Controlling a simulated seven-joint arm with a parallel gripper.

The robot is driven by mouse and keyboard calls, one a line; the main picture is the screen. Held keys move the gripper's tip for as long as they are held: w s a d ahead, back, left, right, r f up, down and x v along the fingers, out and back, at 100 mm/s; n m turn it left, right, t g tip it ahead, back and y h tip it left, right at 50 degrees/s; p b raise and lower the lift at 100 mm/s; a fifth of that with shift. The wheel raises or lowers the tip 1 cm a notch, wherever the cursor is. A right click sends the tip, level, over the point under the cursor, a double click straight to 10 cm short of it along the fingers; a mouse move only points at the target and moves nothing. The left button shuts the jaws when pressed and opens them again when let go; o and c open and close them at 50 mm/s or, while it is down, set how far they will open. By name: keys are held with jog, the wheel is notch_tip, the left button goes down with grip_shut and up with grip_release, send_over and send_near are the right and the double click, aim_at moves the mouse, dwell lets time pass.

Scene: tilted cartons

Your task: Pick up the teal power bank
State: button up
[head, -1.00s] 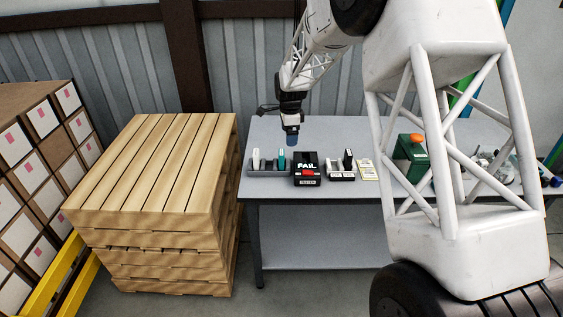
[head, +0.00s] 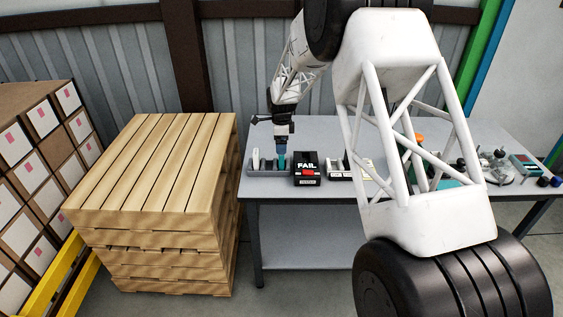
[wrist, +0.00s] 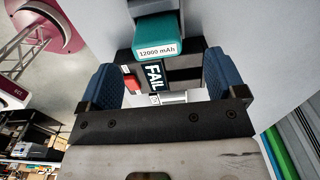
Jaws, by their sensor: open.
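The teal power bank (head: 282,163) stands in a grey rack (head: 256,173) at the left end of the table in the head view. In the wrist view the teal power bank (wrist: 160,32), marked "12000 mAh", is at the top centre, roughly in line with the gap between the fingers. My gripper (head: 282,148) is right above it in the head view. In the wrist view my gripper (wrist: 162,68) is open, with blue finger pads on both sides and nothing held. Whether the fingertips overlap the power bank's top is hard to tell.
A white item (head: 256,159) stands in the rack's left part. A black FAIL box (head: 307,161) with a red piece is right of the rack, then another holder (head: 338,172). A pallet stack (head: 155,175) is left of the table. My arm hides part of the table.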

aim_at(281, 156)
jog(key=shift+f, duration=0.75)
jog(key=shift+f, duration=0.1)
jog(key=shift+s+f, duration=0.2)
jog(key=shift+f, duration=2.35)
jog(key=shift+c, duration=0.3)
jog(key=c, duration=0.9)
jog(key=shift+r, duration=0.15)
